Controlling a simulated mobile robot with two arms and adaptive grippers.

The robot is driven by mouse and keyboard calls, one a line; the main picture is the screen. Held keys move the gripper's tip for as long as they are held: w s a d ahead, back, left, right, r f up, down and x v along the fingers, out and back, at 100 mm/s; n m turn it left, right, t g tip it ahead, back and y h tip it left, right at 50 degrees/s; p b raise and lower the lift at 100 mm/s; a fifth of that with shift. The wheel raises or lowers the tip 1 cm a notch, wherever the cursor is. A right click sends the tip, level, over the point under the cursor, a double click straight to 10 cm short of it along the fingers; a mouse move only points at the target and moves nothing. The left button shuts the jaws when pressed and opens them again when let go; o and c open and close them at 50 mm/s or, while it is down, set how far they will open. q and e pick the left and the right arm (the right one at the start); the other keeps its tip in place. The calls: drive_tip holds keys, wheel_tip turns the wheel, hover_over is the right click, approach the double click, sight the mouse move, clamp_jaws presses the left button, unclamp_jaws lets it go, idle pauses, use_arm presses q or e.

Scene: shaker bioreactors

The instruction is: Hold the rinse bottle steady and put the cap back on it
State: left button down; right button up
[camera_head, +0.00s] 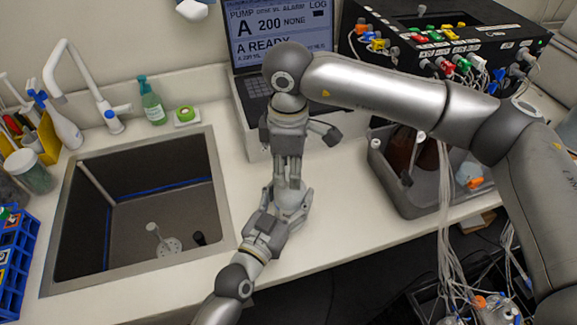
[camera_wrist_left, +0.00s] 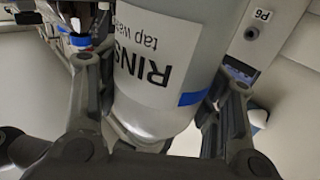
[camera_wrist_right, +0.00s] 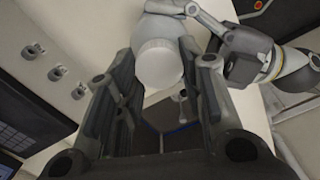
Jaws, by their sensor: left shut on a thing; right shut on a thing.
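The rinse bottle (camera_wrist_left: 155,60) is a pale grey-white bottle with a RINSE tap water label and a blue band. My left gripper (camera_wrist_left: 160,105) is shut around its body; in the head view, this gripper (camera_head: 290,205) hides most of the bottle beside the sink. The white round cap (camera_wrist_right: 158,62) shows between the fingers of my right gripper (camera_wrist_right: 168,78), which is shut on it from above. The cap lines up with the bottle; whether it is seated on the neck cannot be told. In the head view, my right gripper (camera_head: 288,178) points down over the left one.
A sink (camera_head: 150,205) lies left of the grippers. A green soap bottle (camera_head: 151,102) and a faucet (camera_head: 85,85) stand behind it. A device with a screen (camera_head: 280,35) is at the back. A grey tub (camera_head: 400,195) stands to the right. The counter's front strip is clear.

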drive_tip(key=shift+w, duration=0.1)
drive_tip(key=o, duration=0.7)
drive_tip(key=shift+r, duration=0.1)
drive_tip(key=shift+r, duration=2.2)
drive_tip(key=shift+c, duration=0.5)
